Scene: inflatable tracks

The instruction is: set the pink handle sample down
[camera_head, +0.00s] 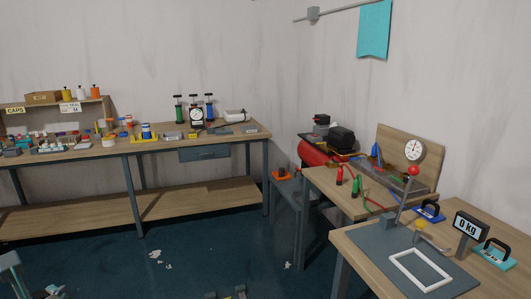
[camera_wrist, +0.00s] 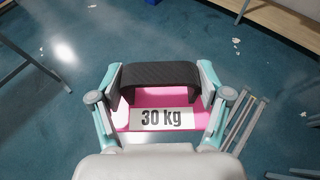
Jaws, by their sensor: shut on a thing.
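The pink handle sample (camera_wrist: 160,97) shows in the wrist view. It has a pink base, a black ribbed handle and a white label reading "30 kg". My gripper (camera_wrist: 160,75) is shut on it, one finger at each end of the black handle. I cannot make out the sample in the head view. At right there, a blue handle sample (camera_head: 429,212) and a teal one (camera_head: 494,255) rest on the near table (camera_head: 365,240).
The near table also bears a grey plate with a white square frame (camera_head: 421,270), a red-knobbed lever (camera_head: 413,171) and a "0 KG" display (camera_head: 471,225). A cluttered long workbench (camera_head: 85,154) lines the left wall. Open floor lies between.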

